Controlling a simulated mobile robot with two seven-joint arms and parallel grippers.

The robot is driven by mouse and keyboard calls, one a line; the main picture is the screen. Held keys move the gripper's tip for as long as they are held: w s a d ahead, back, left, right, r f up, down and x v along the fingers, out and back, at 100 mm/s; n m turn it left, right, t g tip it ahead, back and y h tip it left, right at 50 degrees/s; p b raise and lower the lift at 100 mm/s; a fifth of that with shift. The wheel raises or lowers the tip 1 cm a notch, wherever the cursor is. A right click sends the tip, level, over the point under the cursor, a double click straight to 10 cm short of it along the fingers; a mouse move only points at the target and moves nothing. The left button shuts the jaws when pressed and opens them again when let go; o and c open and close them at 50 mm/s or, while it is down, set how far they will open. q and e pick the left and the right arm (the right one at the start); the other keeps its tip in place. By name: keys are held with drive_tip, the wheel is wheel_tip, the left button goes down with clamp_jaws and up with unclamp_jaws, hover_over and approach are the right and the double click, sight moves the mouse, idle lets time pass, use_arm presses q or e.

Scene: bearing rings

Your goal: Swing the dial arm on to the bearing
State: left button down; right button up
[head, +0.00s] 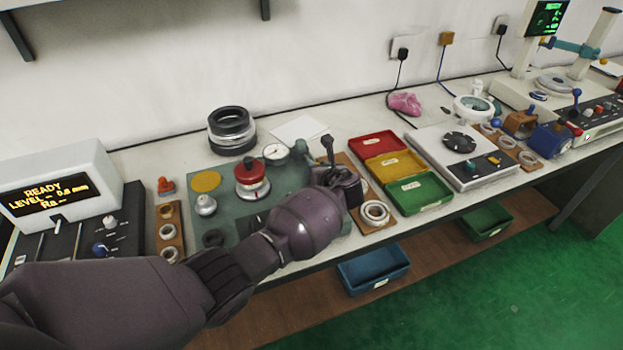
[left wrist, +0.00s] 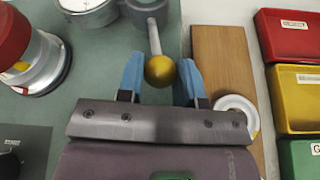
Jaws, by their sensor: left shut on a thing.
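The dial gauge (head: 275,152), with a white face, sits at the back of the green plate (head: 225,222); its edge also shows in the left wrist view (left wrist: 88,10). A grey post (head: 300,148) stands beside it. A rod with a brass ball knob (left wrist: 159,70) comes from the grey housing (left wrist: 150,8). My left gripper (left wrist: 159,82) has its blue fingers on both sides of the knob and is shut on it. In the head view my left gripper (head: 343,187) hides the knob. A red-topped round stand (head: 251,180) is left of the gauge; I cannot make out a bearing under its cap.
Wooden boards with rings (head: 376,213) (head: 170,235) flank the plate. Red (head: 378,146), yellow (head: 396,165) and green (head: 420,192) trays stand to the right. Dark stacked rings (head: 231,130) stand behind. A silver knobbed piece (head: 205,204) is at the plate's left.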

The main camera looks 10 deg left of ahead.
use_arm(q)
drive_tip(key=w+n+g+y+b, duration=0.1)
drive_tip(key=b, duration=0.1)
drive_tip(key=w+d+n+g+y+b, duration=0.1)
drive_tip(key=n, duration=0.1)
drive_tip(key=w+d+n+g+y+b, duration=0.1)
drive_tip(key=b, duration=0.1)
drive_tip(key=shift+w+d+f+g+y+b, duration=0.1)
drive_tip(key=shift+f+g+y+b, duration=0.2)
drive_tip(key=shift+f+g+b, duration=0.1)
drive_tip(key=shift+w+n, duration=0.15)
drive_tip(key=shift+n, duration=0.25)
drive_tip(key=shift+w+d+r+n+g+y+b, duration=0.2)
drive_tip(key=shift+w+n+g+y+b, duration=0.15)
drive_tip(key=shift+g+b, duration=0.4)
drive_tip(key=shift+r, duration=0.15)
use_arm(e)
wheel_tip(320, 180, down, 8)
drive_tip(key=shift+s+a+f+g, duration=0.15)
drive_tip(key=shift+a+f+g, duration=0.05)
drive_tip(key=shift+f+g, duration=0.1)
use_arm(q)
drive_tip(key=shift+n, duration=0.25)
use_arm(e)
drive_tip(key=shift+r, duration=0.15)
use_arm(q)
drive_tip(key=shift+r, duration=0.1)
use_arm(e)
drive_tip(key=shift+s+d, duration=0.1)
drive_tip(key=shift+s, duration=0.05)
